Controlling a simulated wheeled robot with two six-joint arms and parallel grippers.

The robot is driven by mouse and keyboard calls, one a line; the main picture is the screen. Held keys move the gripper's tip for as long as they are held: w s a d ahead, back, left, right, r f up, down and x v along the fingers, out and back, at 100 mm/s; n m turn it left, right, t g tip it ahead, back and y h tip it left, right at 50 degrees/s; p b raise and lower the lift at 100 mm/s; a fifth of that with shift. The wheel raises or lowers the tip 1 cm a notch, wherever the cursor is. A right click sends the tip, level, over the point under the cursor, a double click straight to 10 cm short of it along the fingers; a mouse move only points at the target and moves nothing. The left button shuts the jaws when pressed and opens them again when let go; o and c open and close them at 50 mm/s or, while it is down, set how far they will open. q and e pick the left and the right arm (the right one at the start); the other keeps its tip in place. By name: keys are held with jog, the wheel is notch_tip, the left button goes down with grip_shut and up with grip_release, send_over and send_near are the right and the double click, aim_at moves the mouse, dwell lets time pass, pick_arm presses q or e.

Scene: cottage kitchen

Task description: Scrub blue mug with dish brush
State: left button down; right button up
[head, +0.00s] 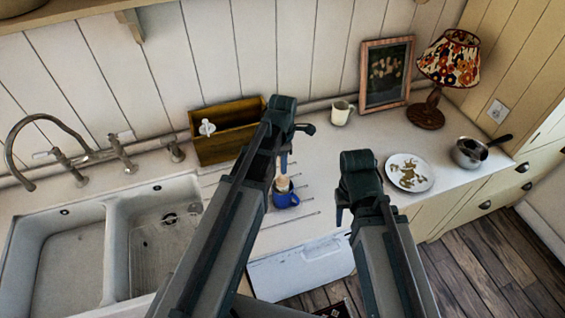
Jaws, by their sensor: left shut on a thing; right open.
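The blue mug (287,200) stands on the grooved counter right of the sink, below my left gripper. My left gripper (285,150) is shut on the dish brush (283,183), a pale, wooden-looking tool that points down at the mug. The brush's lower end is at the mug's opening; I cannot tell whether it touches the inside. My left arm hides part of the mug's surroundings. My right gripper (342,208) is open and empty, over the counter's front edge to the right of the mug.
A double white sink (112,240) with a tap is at the left. A wooden box (215,150) stands behind my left arm. A cream mug (341,113), framed picture (386,72), lamp (437,90), patterned plate (410,173) and saucepan (469,153) stand to the right.

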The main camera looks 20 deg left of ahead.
aim_at(282, 180)
pick_arm(q)
jog(key=shift+f+b, duration=3.2)
jog(key=shift+f, duration=0.4)
jog(key=shift+f+b, duration=0.5)
jog(key=shift+r, duration=0.15)
